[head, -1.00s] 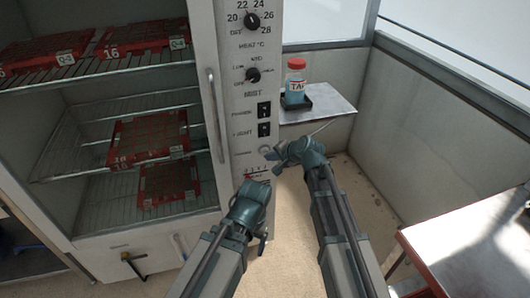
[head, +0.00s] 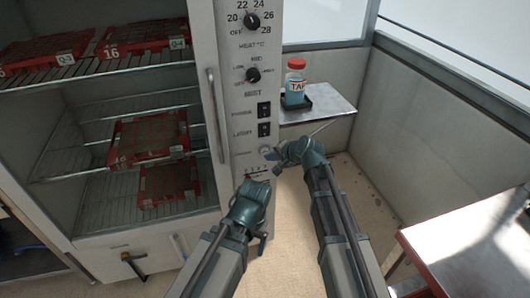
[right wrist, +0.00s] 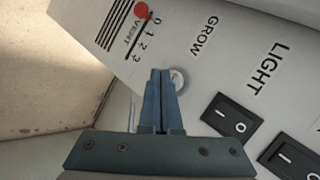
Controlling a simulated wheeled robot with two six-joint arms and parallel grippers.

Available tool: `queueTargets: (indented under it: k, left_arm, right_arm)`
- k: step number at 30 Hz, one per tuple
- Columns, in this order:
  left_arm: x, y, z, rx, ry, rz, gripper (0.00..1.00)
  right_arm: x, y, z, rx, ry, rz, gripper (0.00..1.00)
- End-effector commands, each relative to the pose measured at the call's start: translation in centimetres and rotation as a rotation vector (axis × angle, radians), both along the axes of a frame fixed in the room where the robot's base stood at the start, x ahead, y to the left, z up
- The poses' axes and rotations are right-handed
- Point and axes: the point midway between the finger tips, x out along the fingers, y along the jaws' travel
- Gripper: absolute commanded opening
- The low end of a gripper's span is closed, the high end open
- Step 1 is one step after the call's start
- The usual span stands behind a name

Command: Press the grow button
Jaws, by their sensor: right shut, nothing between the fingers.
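The grow button is a small round pale disc (right wrist: 179,78) beside the printed word GROW in the right wrist view. It also shows low on the white control panel in the head view (head: 265,150). My right gripper (right wrist: 160,72) is shut and empty, with its fingertips next to the button and partly covering its left edge. I cannot tell whether they touch. In the head view my right gripper (head: 272,156) is just right of and below the button. My left gripper (head: 250,190) is in front of the panel's lower part; its fingers are not clear.
Two black rocker switches (right wrist: 232,115) sit near the button. A vent slider with a red knob (right wrist: 141,10) is on its other side. A red-capped bottle (head: 295,82) stands on a side shelf (head: 335,112). The open cabinet holds red trays (head: 150,138).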

Motion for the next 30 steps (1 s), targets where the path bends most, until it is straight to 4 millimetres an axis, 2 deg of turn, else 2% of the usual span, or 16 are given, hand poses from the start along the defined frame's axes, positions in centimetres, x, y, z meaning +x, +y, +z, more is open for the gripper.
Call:
queueTargets:
  k: [23, 30]
  left_arm:
    - [0.00, 0.00, 0.00, 0.000, 0.000, 0.000, 0.80]
    - [0.00, 0.00, 0.02, 0.000, 0.000, 0.000, 0.80]
  right_arm:
    - [0.04, 0.01, 0.00, 0.000, 0.000, 0.000, 0.00]
    - [0.73, 0.22, 0.03, 0.000, 0.000, 0.000, 0.00]
